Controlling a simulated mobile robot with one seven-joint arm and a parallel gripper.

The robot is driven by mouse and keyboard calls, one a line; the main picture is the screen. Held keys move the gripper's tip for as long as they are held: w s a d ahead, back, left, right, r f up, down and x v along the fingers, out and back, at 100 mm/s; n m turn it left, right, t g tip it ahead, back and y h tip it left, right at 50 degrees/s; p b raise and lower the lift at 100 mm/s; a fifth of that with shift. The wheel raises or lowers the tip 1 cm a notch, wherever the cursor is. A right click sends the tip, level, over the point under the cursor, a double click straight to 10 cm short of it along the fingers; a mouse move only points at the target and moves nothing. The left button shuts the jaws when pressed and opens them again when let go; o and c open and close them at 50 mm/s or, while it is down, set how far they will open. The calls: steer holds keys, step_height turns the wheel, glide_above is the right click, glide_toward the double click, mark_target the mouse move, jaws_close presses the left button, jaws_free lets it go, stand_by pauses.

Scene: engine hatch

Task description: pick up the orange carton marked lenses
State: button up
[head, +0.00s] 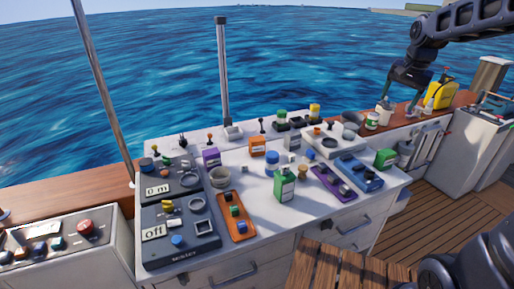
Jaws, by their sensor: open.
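A small orange carton (257,146) stands on the white counter top (330,212), toward its back middle. It has a pale label whose writing is too small to read. My gripper (399,102) hangs from the arm at the upper right, jaws open, over the wooden ledge side near a white pot. It is well to the right of the orange carton and apart from it.
A purple carton (211,157) stands left of the orange one, and a blue jar (272,163) stands in front to its right. A green bottle (285,185) stands nearer. Switch panels (165,215) fill the left. A white pot (383,112) is by my gripper.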

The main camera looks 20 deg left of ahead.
steer(key=w+a+f+m+g, duration=0.1)
steer(key=w+a, duration=0.3)
steer(key=a, duration=0.2)
steer(key=w+a+f+m, duration=0.1)
steer(key=w+a+f, duration=0.15)
steer(key=a, duration=0.35)
steer(key=m+g+h, duration=0.1)
steer(key=m+g, duration=0.1)
steer(key=m, duration=0.2)
glide_toward(257, 145)
steer(key=shift+w+a+f, duration=0.25)
steer(key=shift+w, duration=0.25)
steer(key=shift+w+a+f, duration=0.2)
steer(key=shift+w+f, duration=0.05)
steer(key=shift+w, duration=0.25)
steer(key=shift+s+a+f+m, duration=0.1)
steer(key=shift+a+f+m, duration=0.2)
steer(key=shift+f, duration=0.15)
steer(key=shift+d+f, duration=0.15)
steer(key=shift+f, duration=2.4)
steer(key=shift+d+f, duration=0.1)
steer(key=shift+f, duration=2.5)
steer(key=c, duration=1.1)
steer(key=shift+r, duration=0.15)
